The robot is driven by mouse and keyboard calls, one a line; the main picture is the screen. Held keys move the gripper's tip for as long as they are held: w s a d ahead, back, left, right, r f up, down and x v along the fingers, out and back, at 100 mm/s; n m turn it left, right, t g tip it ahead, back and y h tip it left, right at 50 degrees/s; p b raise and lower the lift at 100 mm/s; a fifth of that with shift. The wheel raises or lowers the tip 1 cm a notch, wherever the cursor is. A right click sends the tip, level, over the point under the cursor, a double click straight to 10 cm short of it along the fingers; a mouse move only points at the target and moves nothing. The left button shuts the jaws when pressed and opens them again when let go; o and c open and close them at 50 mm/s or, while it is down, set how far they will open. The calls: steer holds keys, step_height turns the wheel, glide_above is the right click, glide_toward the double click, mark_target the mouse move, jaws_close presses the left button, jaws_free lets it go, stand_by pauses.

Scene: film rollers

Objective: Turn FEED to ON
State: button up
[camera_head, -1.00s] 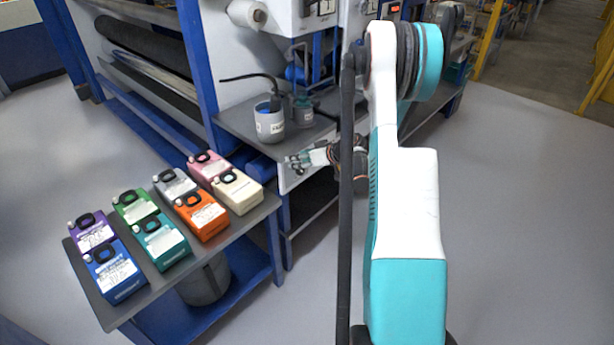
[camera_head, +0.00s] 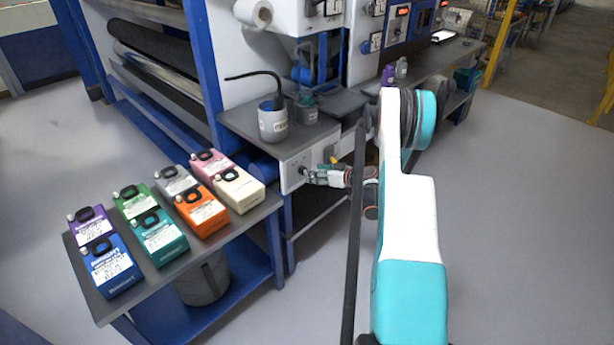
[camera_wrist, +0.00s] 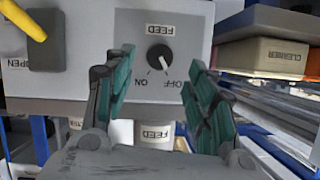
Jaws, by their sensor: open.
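The FEED knob (camera_wrist: 160,58) is a small black dial on a light grey control panel (camera_wrist: 105,25), which appears upside down in the wrist view. Its white pointer line is directed toward the OFF label, with ON on the other side. My gripper (camera_wrist: 158,68) is open, with its teal-padded fingers on either side of the knob in the wrist view. I cannot tell whether they touch the panel. In the head view my gripper (camera_head: 308,175) is at the front face of the control box (camera_head: 291,168); the knob is not clear there.
A yellow handle (camera_wrist: 22,18) by the OPEN label is beside the knob. A grey pot (camera_head: 272,124) with a hose stands on the bench above the panel. A table (camera_head: 245,217) with several coloured containers is at left. The floor at right is clear.

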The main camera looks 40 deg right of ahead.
steer(key=b+x, duration=0.1)
steer(key=x, duration=0.4)
steer(key=shift+w+f, duration=0.15)
steer(key=shift+w, duration=0.15)
steer(key=shift+c, duration=0.2)
steer(key=c, duration=1)
